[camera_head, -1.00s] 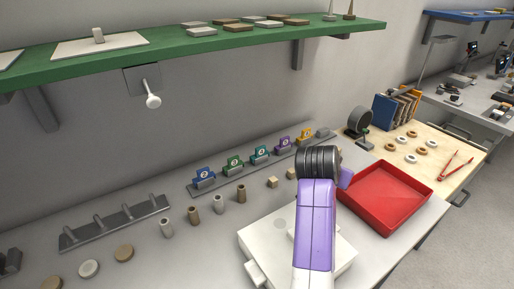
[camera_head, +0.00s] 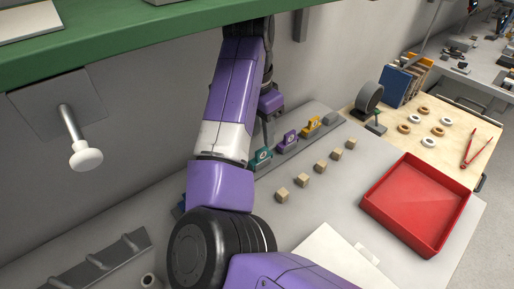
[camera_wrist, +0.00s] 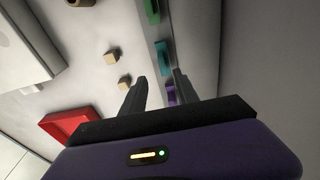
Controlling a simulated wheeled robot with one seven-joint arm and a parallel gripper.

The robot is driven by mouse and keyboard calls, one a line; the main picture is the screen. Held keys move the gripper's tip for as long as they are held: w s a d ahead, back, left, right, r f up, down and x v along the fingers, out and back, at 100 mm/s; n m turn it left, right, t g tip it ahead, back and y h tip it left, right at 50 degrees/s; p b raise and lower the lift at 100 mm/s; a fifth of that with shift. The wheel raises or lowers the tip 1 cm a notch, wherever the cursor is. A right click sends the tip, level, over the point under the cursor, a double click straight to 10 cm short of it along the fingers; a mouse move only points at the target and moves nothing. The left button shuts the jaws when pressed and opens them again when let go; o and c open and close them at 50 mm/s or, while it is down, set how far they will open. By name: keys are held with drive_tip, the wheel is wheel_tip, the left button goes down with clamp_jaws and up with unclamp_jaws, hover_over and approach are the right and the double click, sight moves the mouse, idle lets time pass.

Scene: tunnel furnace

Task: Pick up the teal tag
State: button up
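The teal tag (camera_head: 262,156) stands upright in a slot of the grey rack, beside a purple tag (camera_head: 289,139). It also shows in the wrist view (camera_wrist: 162,56), just beyond the gap between my fingertips. My gripper (camera_wrist: 158,77) is open and empty, with the purple tag (camera_wrist: 171,95) seen between its fingers. In the head view, my gripper (camera_head: 268,142) points down just above the teal tag, partly hidden by my arm. I cannot tell whether a finger touches the tag.
A green tag (camera_wrist: 151,11) is on the other side of the teal one. Several wooden cubes (camera_head: 301,181) lie in front. The green shelf (camera_head: 130,32) hangs above, near my arm. A red tray (camera_head: 414,205) sits right.

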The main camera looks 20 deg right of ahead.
sight(262, 149)
drive_tip(key=shift+w+d+f, duration=0.1)
drive_tip(key=shift+w+f, duration=0.1)
drive_tip(key=shift+f, duration=1.65)
drive_tip(key=shift+w+d+f, duration=0.1)
drive_tip(key=shift+w+f, duration=0.05)
drive_tip(key=shift+f, duration=1.7)
clamp_jaws()
